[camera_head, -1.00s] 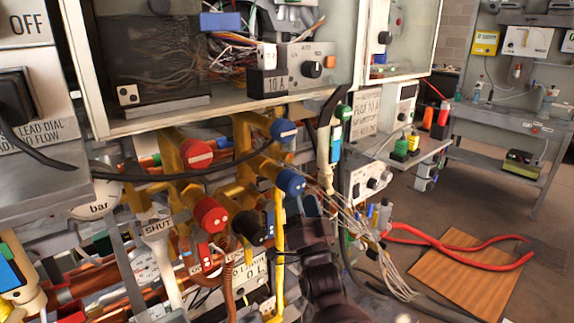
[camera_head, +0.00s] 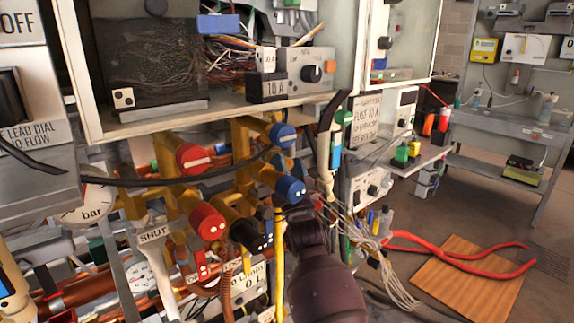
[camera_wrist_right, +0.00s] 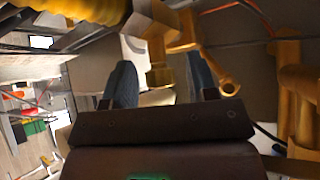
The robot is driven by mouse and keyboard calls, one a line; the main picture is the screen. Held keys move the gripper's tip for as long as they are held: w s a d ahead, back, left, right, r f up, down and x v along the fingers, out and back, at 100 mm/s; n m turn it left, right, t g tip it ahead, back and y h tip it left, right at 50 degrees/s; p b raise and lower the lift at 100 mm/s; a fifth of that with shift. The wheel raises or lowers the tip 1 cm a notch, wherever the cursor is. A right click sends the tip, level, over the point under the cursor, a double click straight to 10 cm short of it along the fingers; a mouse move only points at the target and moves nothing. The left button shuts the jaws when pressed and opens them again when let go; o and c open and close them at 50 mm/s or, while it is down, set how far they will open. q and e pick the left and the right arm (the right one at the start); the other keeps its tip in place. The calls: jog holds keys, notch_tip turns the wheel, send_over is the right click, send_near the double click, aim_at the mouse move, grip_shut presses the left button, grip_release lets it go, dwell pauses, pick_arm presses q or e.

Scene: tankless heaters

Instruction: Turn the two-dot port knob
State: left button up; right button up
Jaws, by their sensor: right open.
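Several port knobs stick out from brass pipes in the head view. A red knob (camera_head: 207,223), a black knob (camera_head: 258,236) and a blue knob (camera_head: 290,189) carry small pale dots on their faces; I cannot count the dots surely. My right gripper (camera_head: 297,212) is just below and right of the blue dotted knob, partly hidden, and I cannot tell if it touches. In the right wrist view its two fingers (camera_wrist_right: 161,84) are apart, with brass fittings beyond the gap and no knob clearly between them. My left gripper is out of view.
Another red knob (camera_head: 194,158) and blue knob (camera_head: 282,134) with pale bars sit above. A black cable (camera_head: 170,181) crosses in front of the pipes. A loose wire bundle (camera_head: 385,270) hangs right of my arm. A "SHUT" lever (camera_head: 154,236) stands left.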

jog(key=shift+w+r, duration=0.15)
jog(key=shift+w, duration=0.05)
jog(key=shift+c, duration=0.4)
jog(key=c, duration=0.9)
jog(key=shift+o, duration=0.2)
jog(key=shift+n+y, duration=1.4)
jog(key=shift+n, duration=0.1)
jog(key=o, duration=0.9)
jog(key=shift+o, duration=0.2)
jog(key=shift+s, duration=0.1)
jog(key=v, duration=1)
jog(key=shift+s, duration=0.3)
jog(key=shift+d, duration=0.1)
jog(key=shift+c, duration=0.4)
